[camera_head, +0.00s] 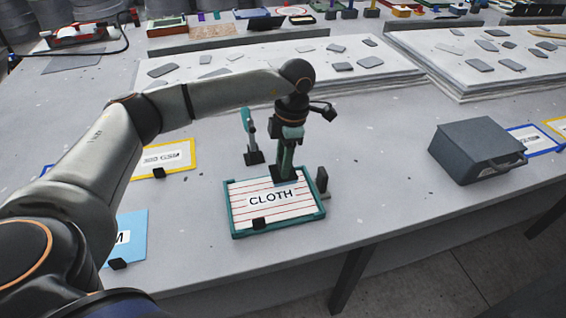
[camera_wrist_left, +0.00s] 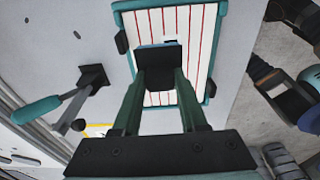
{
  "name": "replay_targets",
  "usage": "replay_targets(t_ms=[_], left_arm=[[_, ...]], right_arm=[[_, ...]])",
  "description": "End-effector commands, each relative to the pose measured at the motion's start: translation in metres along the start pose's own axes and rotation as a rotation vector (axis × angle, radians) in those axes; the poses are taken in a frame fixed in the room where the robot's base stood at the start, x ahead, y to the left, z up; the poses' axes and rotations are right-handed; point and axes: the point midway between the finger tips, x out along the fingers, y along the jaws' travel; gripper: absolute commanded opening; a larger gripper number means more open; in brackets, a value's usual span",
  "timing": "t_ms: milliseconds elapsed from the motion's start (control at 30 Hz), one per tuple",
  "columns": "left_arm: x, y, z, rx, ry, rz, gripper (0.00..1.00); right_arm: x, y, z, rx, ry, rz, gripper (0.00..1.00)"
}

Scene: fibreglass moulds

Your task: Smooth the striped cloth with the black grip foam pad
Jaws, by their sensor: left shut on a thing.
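The striped cloth (camera_head: 245,208), white with red lines and the word CLOTH, lies flat in a teal-framed tray (camera_head: 232,217). It also shows in the left wrist view (camera_wrist_left: 205,40). My left gripper (camera_head: 285,160) points down over the cloth's far edge, shut on the black grip foam pad (camera_head: 284,174). In the left wrist view the pad (camera_wrist_left: 160,55) sits between the green fingers (camera_wrist_left: 158,95), over the stripes. I cannot tell whether the pad presses on the cloth or hovers just above it. My right gripper is not in view.
A teal-handled tool (camera_head: 248,128) stands just behind the tray. Black blocks sit at the tray's front (camera_head: 258,223) and right side (camera_head: 321,180). A dark grey box (camera_head: 477,150) stands at the right. White slabs with grey pieces (camera_head: 225,70) lie behind. The table between tray and box is clear.

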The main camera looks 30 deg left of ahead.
Motion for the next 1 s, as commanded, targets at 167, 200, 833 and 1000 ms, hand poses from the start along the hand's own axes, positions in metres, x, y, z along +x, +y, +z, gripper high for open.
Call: replay_targets(t_ms=[167,200,833,1000], left_arm=[[-0.019,0.000,-0.002,-0.001,-0.001,0.000,0.00],[-0.020,0.000,-0.002,-0.001,-0.001,0.000,0.00],[-0.046,0.000,-0.005,-0.001,-0.002,0.000,0.00],[-0.049,0.000,-0.006,-0.001,-0.001,0.000,0.00]], right_arm=[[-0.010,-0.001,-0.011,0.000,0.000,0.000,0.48],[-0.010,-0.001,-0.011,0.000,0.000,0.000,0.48],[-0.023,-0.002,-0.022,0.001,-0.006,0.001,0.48],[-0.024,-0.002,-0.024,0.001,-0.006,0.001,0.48]])
